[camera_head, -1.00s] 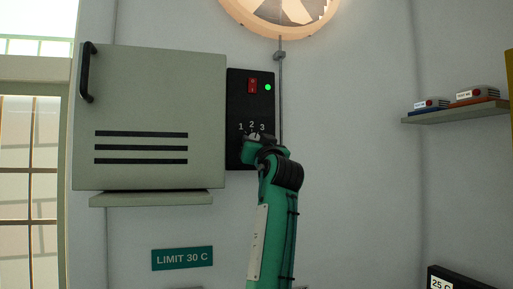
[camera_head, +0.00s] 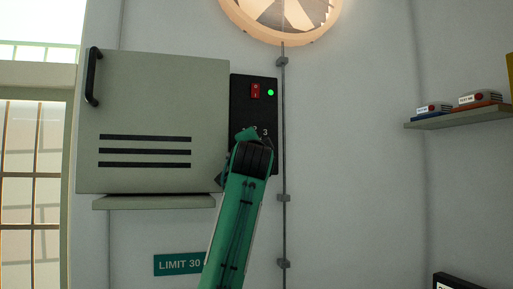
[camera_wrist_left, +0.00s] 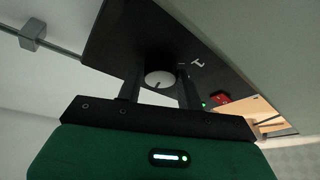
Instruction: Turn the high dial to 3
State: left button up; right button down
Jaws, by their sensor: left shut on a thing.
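The black control panel (camera_head: 240,100) is on the wall right of the grey cabinet. The digit 3 shows on it in the head view; my wrist covers the 1 and part of the 2. The pale round dial (camera_wrist_left: 159,79) shows in the left wrist view, with a small dark mark on its face. Which number it points to is not clear. My left gripper (camera_wrist_left: 161,88) has one finger on each side of the dial and is shut on it. In the head view my green wrist hides the dial and the fingers. My right gripper is out of view.
A red switch (camera_head: 255,91) and a lit green lamp (camera_head: 271,93) are higher on the panel. The grey cabinet (camera_head: 150,105) with a black handle stands close left. A vertical conduit (camera_head: 284,150) runs on the right. A shelf (camera_head: 460,115) holds small boxes.

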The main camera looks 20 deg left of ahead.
pick_arm(q)
jog(key=shift+r+m+h, duration=0.15)
jog(key=shift+m+h, duration=0.25)
jog(key=shift+m, duration=0.8)
jog(key=shift+g, duration=0.3)
jog(key=o, duration=1)
jog(key=b+v, duration=0.6)
jog(key=v, duration=0.8)
jog(key=shift+b, duration=0.4)
jog(key=shift+w+a, duration=0.1)
